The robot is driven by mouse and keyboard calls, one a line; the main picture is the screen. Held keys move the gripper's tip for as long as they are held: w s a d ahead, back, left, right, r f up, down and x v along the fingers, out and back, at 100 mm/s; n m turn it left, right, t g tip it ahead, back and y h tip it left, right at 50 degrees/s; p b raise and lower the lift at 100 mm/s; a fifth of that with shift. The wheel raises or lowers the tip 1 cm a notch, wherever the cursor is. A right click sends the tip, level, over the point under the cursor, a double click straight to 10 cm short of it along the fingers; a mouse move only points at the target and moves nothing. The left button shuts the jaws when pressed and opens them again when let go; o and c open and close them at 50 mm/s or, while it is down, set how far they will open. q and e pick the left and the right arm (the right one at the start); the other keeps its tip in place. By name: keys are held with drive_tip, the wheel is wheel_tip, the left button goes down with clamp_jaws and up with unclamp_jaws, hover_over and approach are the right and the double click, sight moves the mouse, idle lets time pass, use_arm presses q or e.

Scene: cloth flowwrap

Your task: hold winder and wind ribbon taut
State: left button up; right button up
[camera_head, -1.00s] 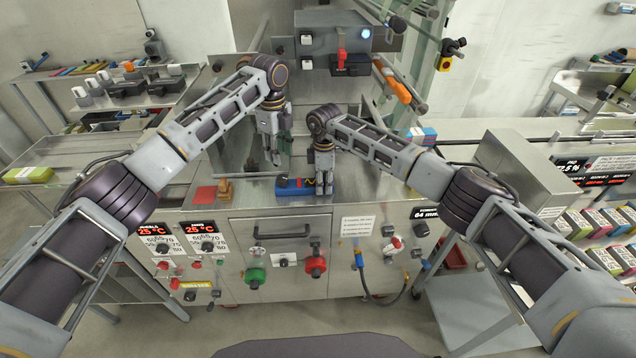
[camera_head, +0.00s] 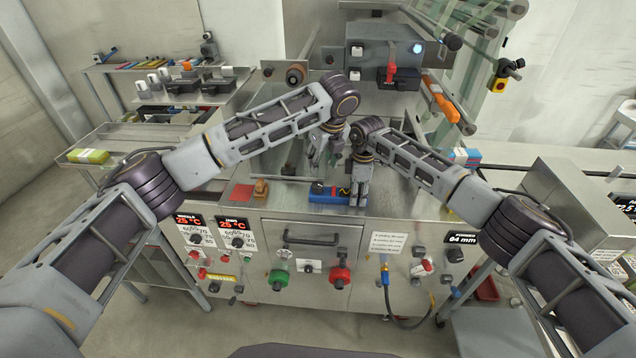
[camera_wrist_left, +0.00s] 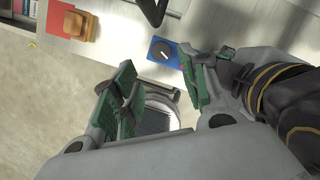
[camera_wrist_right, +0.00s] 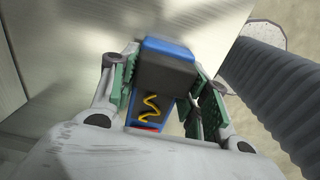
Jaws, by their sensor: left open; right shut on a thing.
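A blue box-shaped device (camera_head: 325,194), which appears to be the winder, lies on the steel machine top. It has a dark round knob (camera_wrist_left: 163,49) at its left part and a dark block and yellow squiggle on its right part in the right wrist view (camera_wrist_right: 151,108). My right gripper (camera_head: 358,200) points down and is shut on the device's right part, its green pads on either side. My left gripper (camera_head: 314,162) is open and empty, above and behind the knob. Its green pads show apart in the left wrist view. I cannot make out a ribbon.
A red pad (camera_head: 242,193) and an orange-brown block (camera_head: 261,188) lie left of the device. A grey control box (camera_head: 378,50) with a red lever stands behind. The front panel carries a handle, knobs and displays. Both forearms are close together over the worktop.

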sight(318, 184)
use_arm(q)
drive_tip(key=shift+s+d+r+m+t, duration=0.1)
drive_tip(key=shift+s+d+m+t, duration=0.2)
drive_tip(key=shift+s+m+t, duration=0.3)
drive_tip(key=shift+s, duration=0.1)
drive_tip(key=shift+x, duration=6)
drive_tip(key=shift+s+a, duration=0.1)
drive_tip(key=shift+a, duration=0.05)
drive_tip(key=c, duration=0.7)
drive_tip(key=shift+c, duration=0.2)
